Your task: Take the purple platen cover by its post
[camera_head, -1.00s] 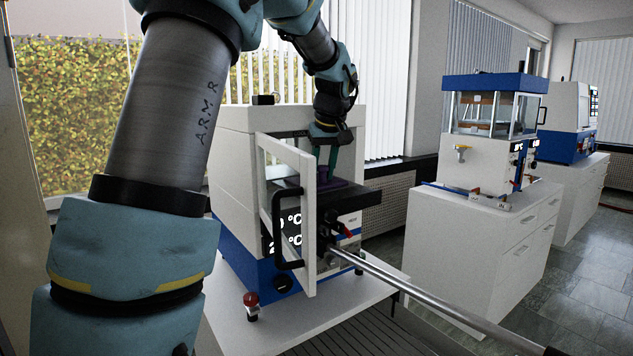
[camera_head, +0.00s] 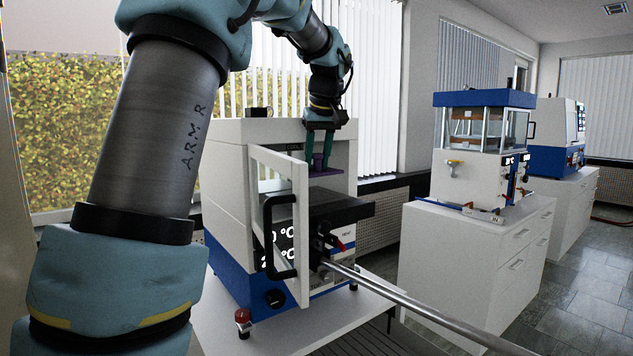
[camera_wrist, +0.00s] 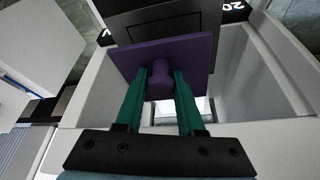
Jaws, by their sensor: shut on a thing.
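The purple platen cover (camera_head: 324,171) is a flat plate with a short round post on it. My gripper (camera_head: 319,150) is shut on the post from above and holds the cover in the air, clear of the dark lower platen (camera_head: 341,211) of the press. In the wrist view the green fingers of my gripper (camera_wrist: 161,85) stand on both sides of the post, and the purple cover (camera_wrist: 192,52) spreads out beyond them. The underside of the cover is hidden.
The press's white door (camera_head: 282,180) with its black handle (camera_head: 279,237) stands open at the left of the opening. A long metal bar (camera_head: 400,301) sticks out from the press front. A second press (camera_head: 483,125) stands on a white cabinet to the right.

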